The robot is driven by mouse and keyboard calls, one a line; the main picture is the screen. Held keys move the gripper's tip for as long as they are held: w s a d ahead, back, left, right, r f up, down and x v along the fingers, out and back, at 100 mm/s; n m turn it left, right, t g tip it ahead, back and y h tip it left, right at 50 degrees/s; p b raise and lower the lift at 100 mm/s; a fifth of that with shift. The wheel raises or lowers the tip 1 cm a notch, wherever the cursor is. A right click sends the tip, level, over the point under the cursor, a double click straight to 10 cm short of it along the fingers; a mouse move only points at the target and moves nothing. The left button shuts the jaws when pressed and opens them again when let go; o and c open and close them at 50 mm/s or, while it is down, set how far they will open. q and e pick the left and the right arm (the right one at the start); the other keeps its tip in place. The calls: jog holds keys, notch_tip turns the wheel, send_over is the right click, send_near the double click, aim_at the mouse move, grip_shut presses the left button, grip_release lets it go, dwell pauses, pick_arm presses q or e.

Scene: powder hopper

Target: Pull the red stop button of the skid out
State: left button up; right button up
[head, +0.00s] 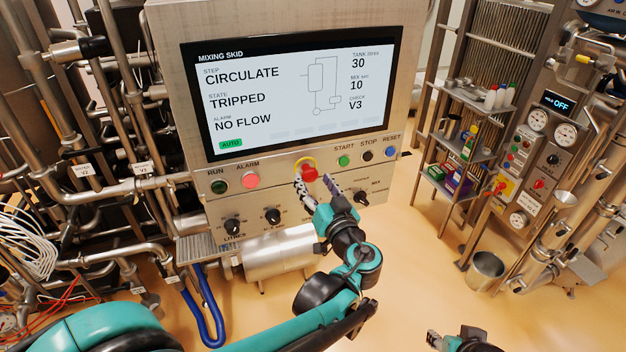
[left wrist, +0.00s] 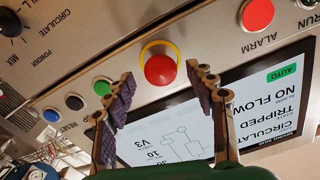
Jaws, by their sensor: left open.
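The red stop button (head: 309,173), a round mushroom head in a yellow ring, sits on the lower panel of the mixing skid (head: 290,187). In the left wrist view the red stop button (left wrist: 160,69) shows near the middle. My left gripper (head: 315,182) is open in front of it, one finger on each side. In the left wrist view the fingertips of my left gripper (left wrist: 159,76) flank the button, with gaps showing, so it is not gripped. Depth to the button is hard to judge. My right gripper (head: 450,341) is only partly visible at the bottom edge.
The skid screen (head: 295,92) reads CIRCULATE, TRIPPED and NO FLOW. A red ALARM lamp (head: 251,180) and green START button (head: 344,160) flank the stop button. Knobs (head: 272,216) sit below.

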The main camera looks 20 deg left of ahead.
pick_arm(q)
jog(key=v, duration=1)
jog(key=shift+s+d, duration=0.25)
jog(key=shift+s, duration=0.1)
jog(key=s+a+f+m+g+h+b, duration=0.1)
jog(key=s+a+f+g+b, duration=0.15)
jog(key=f, duration=0.35)
jog(key=s+a+f+g+h+b, duration=0.1)
jog(key=a+f+b, duration=0.3)
jog(key=f, duration=0.3)
jog(key=s+a+f+m+g+h+b, duration=0.1)
jog(key=a+f+g+b, duration=0.1)
jog(key=a+f+b, duration=0.3)
jog(key=s+d+f+m+g+h+b, duration=0.1)
jog(key=s+f+h+b, duration=0.2)
jog(key=f, duration=0.6)
jog(key=s+d+f+g+h+b, duration=0.1)
jog(key=s+f+h+b, duration=0.3)
jog(key=f, duration=0.5)
jog(key=shift+s+d+f+m+b, duration=0.2)
jog(key=shift+s+d+m+b, duration=0.3)
jog(key=shift+s+b, duration=0.75)
jog(key=shift+d, duration=0.1)
